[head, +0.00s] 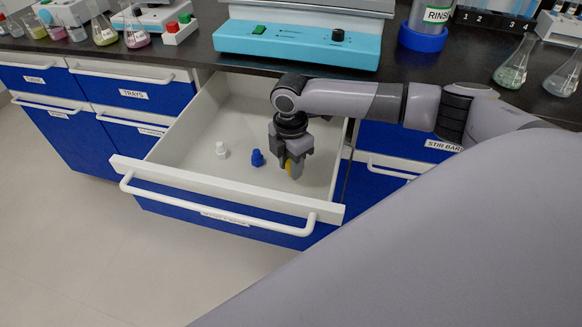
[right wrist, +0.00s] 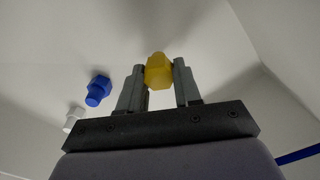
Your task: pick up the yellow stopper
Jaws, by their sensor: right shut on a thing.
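The yellow stopper (right wrist: 158,72) is between the fingertips of my right gripper (right wrist: 160,85) in the right wrist view. My right gripper (head: 292,165) points down inside the open drawer and is shut on the stopper. Whether the stopper touches the drawer floor I cannot tell. My left gripper is not in view.
The open drawer (head: 240,190) has a white front rim and walls close around my right gripper. A blue stopper (head: 257,158) and a white stopper (head: 221,150) stand left of it. A blue-based device (head: 290,42) sits on the dark counter above.

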